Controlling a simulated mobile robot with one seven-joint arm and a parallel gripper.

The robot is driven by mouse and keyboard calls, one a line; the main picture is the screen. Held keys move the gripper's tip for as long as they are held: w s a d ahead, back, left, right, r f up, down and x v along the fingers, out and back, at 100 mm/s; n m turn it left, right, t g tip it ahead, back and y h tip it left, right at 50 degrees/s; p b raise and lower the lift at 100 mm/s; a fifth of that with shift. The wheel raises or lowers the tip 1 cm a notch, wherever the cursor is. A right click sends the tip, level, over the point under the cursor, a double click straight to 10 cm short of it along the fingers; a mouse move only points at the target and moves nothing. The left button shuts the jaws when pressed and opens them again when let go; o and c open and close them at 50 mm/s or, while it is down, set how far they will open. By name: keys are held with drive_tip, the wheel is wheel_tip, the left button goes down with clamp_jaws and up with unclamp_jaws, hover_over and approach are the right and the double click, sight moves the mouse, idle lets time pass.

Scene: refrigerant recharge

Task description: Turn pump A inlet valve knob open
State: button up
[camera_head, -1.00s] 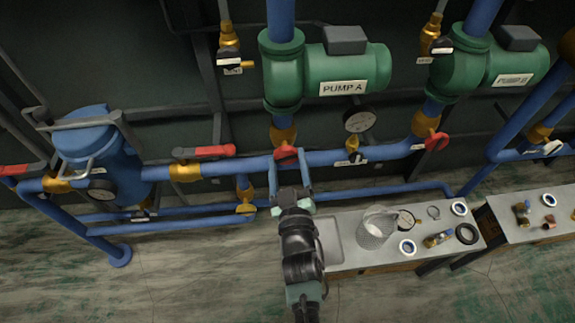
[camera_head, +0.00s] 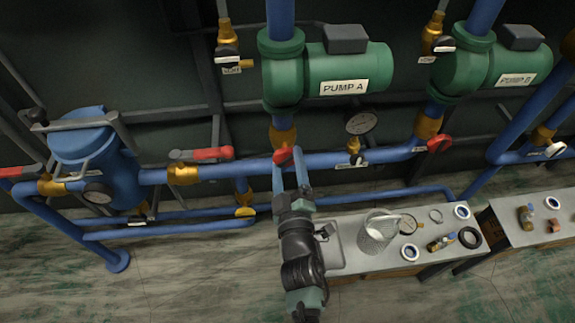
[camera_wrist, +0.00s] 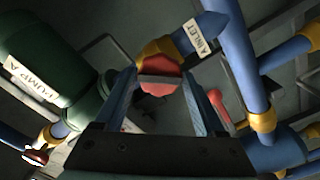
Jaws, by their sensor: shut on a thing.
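The red pump A inlet valve knob (camera_head: 284,157) sits on the brass valve (camera_head: 283,136) below the green pump marked PUMP A (camera_head: 346,70). My gripper (camera_head: 290,157) reaches up to it from below, with its two blue fingers on either side of the knob. In the wrist view the red knob (camera_wrist: 159,78) lies between the fingertips (camera_wrist: 160,82), and the gripper is shut on it. The knob looks tilted in the head view.
A pressure gauge (camera_head: 361,123) and a small brass valve are right of the knob. A red-handled lever valve (camera_head: 205,154) is on the pipe to the left. A bench (camera_head: 400,258) below holds a wire basket (camera_head: 377,232), rings and small fittings. Blue pipes run close around the gripper.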

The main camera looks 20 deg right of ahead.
drive_tip(key=n, duration=0.3)
drive_tip(key=shift+r+n, duration=0.15)
drive_tip(key=shift+n, duration=0.25)
drive_tip(key=n+b, duration=0.1)
drive_tip(key=n, duration=0.1)
drive_tip(key=shift+n, duration=0.3)
drive_tip(key=o, duration=1.1)
drive_tip(key=shift+n, duration=0.5)
drive_tip(key=o, duration=0.3)
drive_tip(key=shift+o, duration=0.2)
